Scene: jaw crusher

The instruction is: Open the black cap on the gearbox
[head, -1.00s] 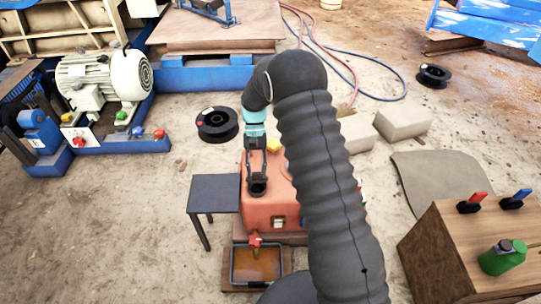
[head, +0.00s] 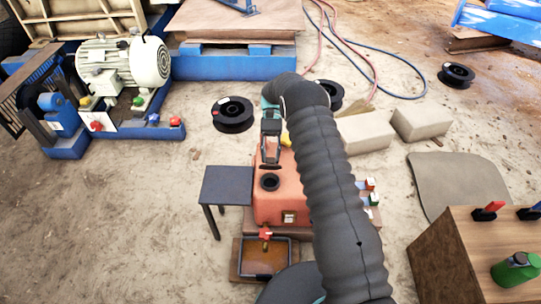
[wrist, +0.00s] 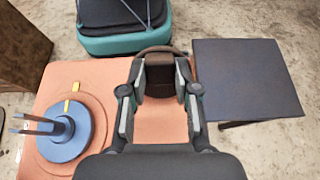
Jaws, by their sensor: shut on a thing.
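The orange gearbox (head: 285,205) stands on a wooden base in the middle of the head view, partly behind my arm. It fills the lower left of the wrist view (wrist: 75,85). A dark round neck with a dark centre (head: 269,182) shows on its top. My gripper (head: 270,158) is above the gearbox top, just behind that neck in the picture. In the wrist view, the fingers (wrist: 160,88) are closed on a dark brown-black piece (wrist: 160,76), which looks like the black cap. Its lower part is hard to make out.
A small dark table (head: 227,186) stands left of the gearbox. A tray of brown liquid (head: 264,258) sits in front, below a red-handled tap (head: 265,235). A blue disc with prongs (wrist: 65,135) is on the gearbox. A wooden cabinet (head: 450,255) stands at right.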

